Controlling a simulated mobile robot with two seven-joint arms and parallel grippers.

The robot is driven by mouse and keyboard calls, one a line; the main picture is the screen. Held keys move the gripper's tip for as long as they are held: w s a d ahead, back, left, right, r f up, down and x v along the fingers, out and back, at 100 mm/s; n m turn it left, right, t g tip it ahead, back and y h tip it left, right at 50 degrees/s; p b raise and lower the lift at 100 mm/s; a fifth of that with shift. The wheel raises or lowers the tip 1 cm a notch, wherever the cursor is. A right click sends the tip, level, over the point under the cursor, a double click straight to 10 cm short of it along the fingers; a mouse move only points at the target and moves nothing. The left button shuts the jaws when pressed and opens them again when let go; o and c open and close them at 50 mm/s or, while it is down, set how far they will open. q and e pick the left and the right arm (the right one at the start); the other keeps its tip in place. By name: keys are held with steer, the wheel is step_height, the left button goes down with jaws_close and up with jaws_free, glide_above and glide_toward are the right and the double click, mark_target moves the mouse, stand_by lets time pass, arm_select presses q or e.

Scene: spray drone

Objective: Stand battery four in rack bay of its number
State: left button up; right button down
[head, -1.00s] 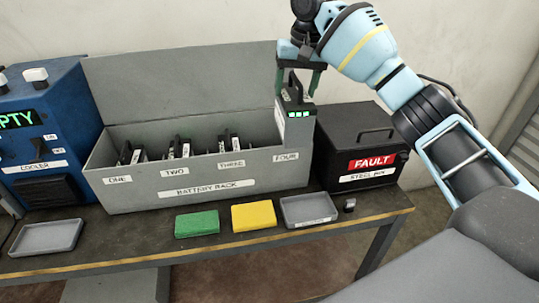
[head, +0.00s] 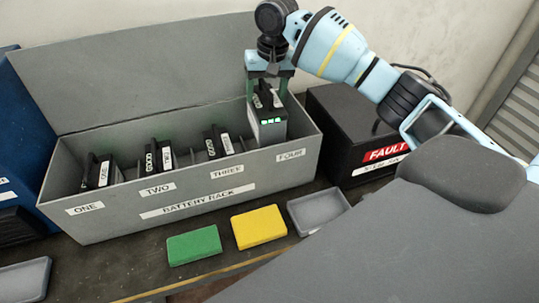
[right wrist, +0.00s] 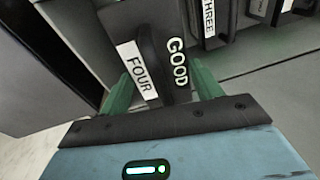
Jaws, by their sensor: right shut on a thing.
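Battery four (head: 268,130) is a grey block with a dark top and green lights on its face. My right gripper (head: 267,90) is shut on its top handle and holds it upright over the right end of the battery rack (head: 180,200), behind the FOUR label (head: 291,155). Its lower end is hidden behind the rack's front wall, so I cannot tell whether it touches the bay floor. In the right wrist view the battery (right wrist: 150,55) reads FOUR and GOOD between the green fingers (right wrist: 163,90). My left gripper is out of view.
Batteries (head: 100,170), (head: 160,157) and (head: 218,142) stand in bays one, two and three. A black steel box (head: 345,120) with a FAULT label stands close right of the rack. A green pad (head: 194,245), yellow pad (head: 259,227) and grey tray (head: 318,210) lie in front.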

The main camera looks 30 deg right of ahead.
steer(key=shift+f, duration=0.4)
steer(key=shift+w+a+f, duration=0.1)
steer(key=shift+f, duration=0.25)
steer(key=shift+f, duration=2.35)
steer(key=shift+f+b, duration=0.4)
steer(key=shift+f, duration=2.1)
steer(key=shift+c, duration=1.4)
jaws_free()
steer(key=shift+f, duration=0.2)
